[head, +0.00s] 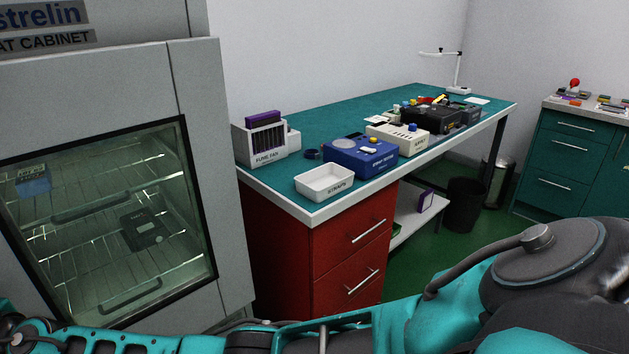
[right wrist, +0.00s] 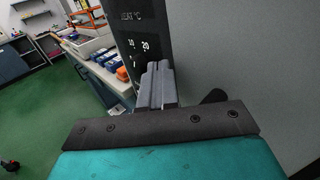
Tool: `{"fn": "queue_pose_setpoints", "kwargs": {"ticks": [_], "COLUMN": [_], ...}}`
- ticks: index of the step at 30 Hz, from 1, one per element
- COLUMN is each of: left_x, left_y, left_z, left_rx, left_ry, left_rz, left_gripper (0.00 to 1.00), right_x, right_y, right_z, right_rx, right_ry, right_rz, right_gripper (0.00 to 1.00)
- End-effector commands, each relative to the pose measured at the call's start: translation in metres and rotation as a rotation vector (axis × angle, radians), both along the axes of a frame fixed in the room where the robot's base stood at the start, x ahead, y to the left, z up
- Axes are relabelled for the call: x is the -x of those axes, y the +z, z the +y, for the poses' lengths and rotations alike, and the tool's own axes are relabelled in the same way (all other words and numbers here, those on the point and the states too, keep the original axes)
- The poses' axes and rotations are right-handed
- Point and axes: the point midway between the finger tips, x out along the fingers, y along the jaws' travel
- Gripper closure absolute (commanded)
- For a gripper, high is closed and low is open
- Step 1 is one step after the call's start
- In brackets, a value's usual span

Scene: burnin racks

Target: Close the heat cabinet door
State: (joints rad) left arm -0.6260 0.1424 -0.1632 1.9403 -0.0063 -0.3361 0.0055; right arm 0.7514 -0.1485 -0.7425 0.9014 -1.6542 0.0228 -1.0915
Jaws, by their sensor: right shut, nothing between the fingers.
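The heat cabinet (head: 195,90) stands at the left of the head view, with its sign cut off by the frame. Its door has a dark-framed window (head: 100,210) facing me, with wire shelves and a dark module (head: 143,230) behind it. I cannot tell whether the door sits flush. My teal right arm crosses the bottom of the head view in front of the cabinet; its gripper is out of that view. In the right wrist view my right gripper (right wrist: 157,85) is shut and empty, before a dark panel with digits (right wrist: 140,35). My left gripper is not in view.
A green-topped bench (head: 350,110) with red drawers stands right of the cabinet, holding a white tray (head: 325,182), a blue tester (head: 360,157) and other devices. A black bin (head: 465,203) and a teal drawer unit (head: 570,155) are farther back. Green floor shows between them.

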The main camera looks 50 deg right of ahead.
Motion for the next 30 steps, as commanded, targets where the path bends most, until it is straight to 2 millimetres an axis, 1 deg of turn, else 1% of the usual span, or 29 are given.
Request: {"fn": "queue_pose_setpoints", "kwargs": {"ticks": [1, 13, 17, 20, 23, 27, 30], "left_x": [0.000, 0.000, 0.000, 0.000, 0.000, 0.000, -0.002], "left_y": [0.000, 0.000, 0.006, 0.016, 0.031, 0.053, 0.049], "left_z": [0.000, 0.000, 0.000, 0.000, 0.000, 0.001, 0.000], "left_rx": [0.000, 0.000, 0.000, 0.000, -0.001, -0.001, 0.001], "left_ry": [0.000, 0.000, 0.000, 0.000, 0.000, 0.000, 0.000], "left_rz": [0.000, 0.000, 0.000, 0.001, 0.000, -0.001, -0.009], "left_gripper": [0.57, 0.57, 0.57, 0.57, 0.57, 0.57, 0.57], "right_x": [-0.006, -0.006, -0.003, 0.003, 0.015, 0.039, 0.047], "right_y": [0.009, 0.009, 0.010, 0.012, 0.013, 0.010, 0.007], "right_z": [-0.005, -0.006, -0.009, -0.015, -0.024, -0.040, -0.036], "right_rx": [-0.003, -0.002, -0.002, 0.000, 0.001, 0.003, -0.013], "right_ry": [-0.014, -0.017, -0.017, -0.018, -0.018, -0.014, -0.002], "right_rz": [-0.015, -0.017, -0.017, -0.016, -0.013, -0.008, -0.007], "right_gripper": [1.00, 1.00, 1.00, 1.00, 1.00, 1.00, 1.00]}}
